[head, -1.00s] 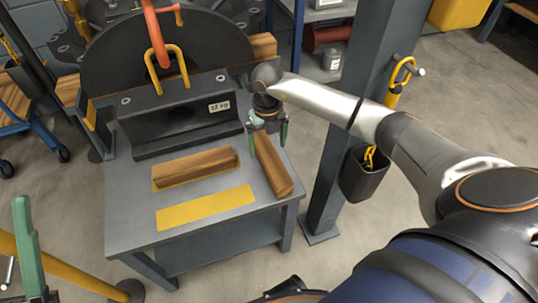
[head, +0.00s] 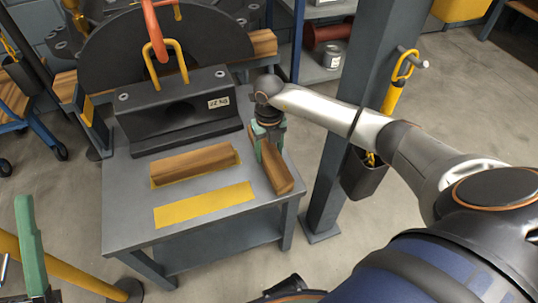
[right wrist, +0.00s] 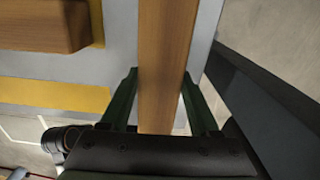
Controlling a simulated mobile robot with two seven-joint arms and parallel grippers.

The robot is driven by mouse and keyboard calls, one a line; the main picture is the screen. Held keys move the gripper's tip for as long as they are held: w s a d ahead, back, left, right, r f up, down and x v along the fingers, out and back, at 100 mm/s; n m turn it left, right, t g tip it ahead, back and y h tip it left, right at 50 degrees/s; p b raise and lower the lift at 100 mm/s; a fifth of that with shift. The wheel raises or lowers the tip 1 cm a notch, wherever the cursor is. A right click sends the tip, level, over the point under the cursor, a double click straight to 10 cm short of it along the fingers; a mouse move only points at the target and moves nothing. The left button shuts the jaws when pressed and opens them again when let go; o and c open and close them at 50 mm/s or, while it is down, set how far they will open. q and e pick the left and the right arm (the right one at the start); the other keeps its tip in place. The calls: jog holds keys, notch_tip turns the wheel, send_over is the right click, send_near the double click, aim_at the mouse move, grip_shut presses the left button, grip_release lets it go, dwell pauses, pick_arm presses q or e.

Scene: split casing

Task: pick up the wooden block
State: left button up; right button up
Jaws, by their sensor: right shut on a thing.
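A long wooden block (head: 279,178) lies along the right edge of the grey table, and my right gripper (head: 268,146) is shut on it from above. In the right wrist view the block (right wrist: 164,60) runs between the two green fingers, with the fingertips (right wrist: 160,74) against its sides. The block looks to be at table height; I cannot tell whether it touches the top. A second wooden block (head: 195,161) lies on a yellow marking left of it. My left gripper (head: 30,245) shows only in part at the lower left, apart from the table.
A bare yellow strip (head: 204,205) is on the table (head: 130,215) in front of the second block. A dark casing half (head: 180,110) with a yellow handle stands behind.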

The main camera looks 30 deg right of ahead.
grip_shut()
dwell(0.3)
